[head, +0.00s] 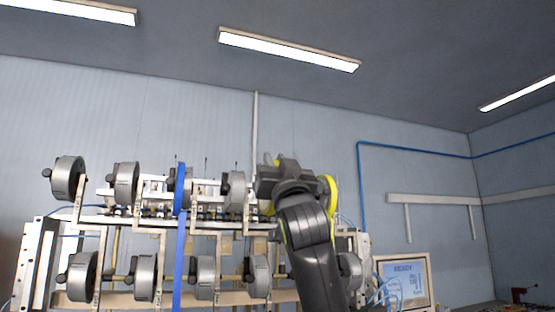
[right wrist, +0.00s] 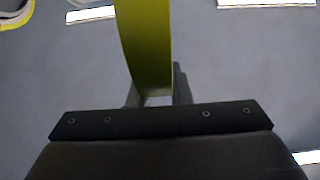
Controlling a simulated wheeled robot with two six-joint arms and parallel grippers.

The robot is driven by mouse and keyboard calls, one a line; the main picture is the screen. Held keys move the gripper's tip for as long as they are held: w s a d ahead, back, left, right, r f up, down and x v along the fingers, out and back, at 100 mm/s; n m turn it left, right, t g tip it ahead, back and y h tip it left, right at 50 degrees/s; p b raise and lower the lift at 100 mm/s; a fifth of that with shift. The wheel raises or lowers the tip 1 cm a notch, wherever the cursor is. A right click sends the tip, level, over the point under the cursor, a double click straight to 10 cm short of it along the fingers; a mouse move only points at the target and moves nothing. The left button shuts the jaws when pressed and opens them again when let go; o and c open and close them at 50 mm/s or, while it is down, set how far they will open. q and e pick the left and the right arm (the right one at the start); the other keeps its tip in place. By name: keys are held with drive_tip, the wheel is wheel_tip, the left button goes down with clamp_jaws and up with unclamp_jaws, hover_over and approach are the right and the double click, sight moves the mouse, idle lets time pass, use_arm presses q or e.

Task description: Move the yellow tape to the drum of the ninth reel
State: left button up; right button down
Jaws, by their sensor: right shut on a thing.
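The yellow tape (right wrist: 148,45) runs as a band from the top of the right wrist view down between the jaws of my right gripper (right wrist: 155,92), which is shut on it. In the head view my right gripper (head: 272,164) is up at the right end of the upper row of reels, beside a grey drum (head: 236,190). Yellow also shows right of the wrist, partly hidden behind my arm. Lower-row drums (head: 258,276) and (head: 350,270) stand either side of my forearm. I cannot tell which reel is the ninth. My left gripper is out of view.
The winder frame (head: 150,228) carries two rows of grey drums. A blue tape (head: 180,245) hangs down its front. A screen (head: 405,285) stands at the lower right. A blue pipe (head: 361,190) runs along the wall. The space above the frame is clear.

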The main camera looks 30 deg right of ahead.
idle(0.6)
drive_tip(key=shift+w+d+p, duration=0.3)
drive_tip(key=shift+w+p, duration=0.35)
drive_tip(key=shift+w, duration=0.65)
drive_tip(key=shift+w+d+p, duration=0.35)
drive_tip(key=shift+w+p, duration=0.25)
drive_tip(key=shift+w, duration=0.7)
drive_tip(key=shift+w+d+p, duration=0.3)
drive_tip(key=shift+w+p, duration=0.35)
drive_tip(key=shift+w, duration=0.65)
drive_tip(key=shift+d, duration=0.15)
drive_tip(key=shift+s+d, duration=0.2)
drive_tip(key=shift+d, duration=0.55)
drive_tip(key=shift+s+d, duration=0.2)
drive_tip(key=shift+d, duration=0.5)
drive_tip(key=shift+s+d, duration=0.2)
drive_tip(key=shift+d, duration=0.55)
drive_tip(key=c, duration=1.6)
unclamp_jaws()
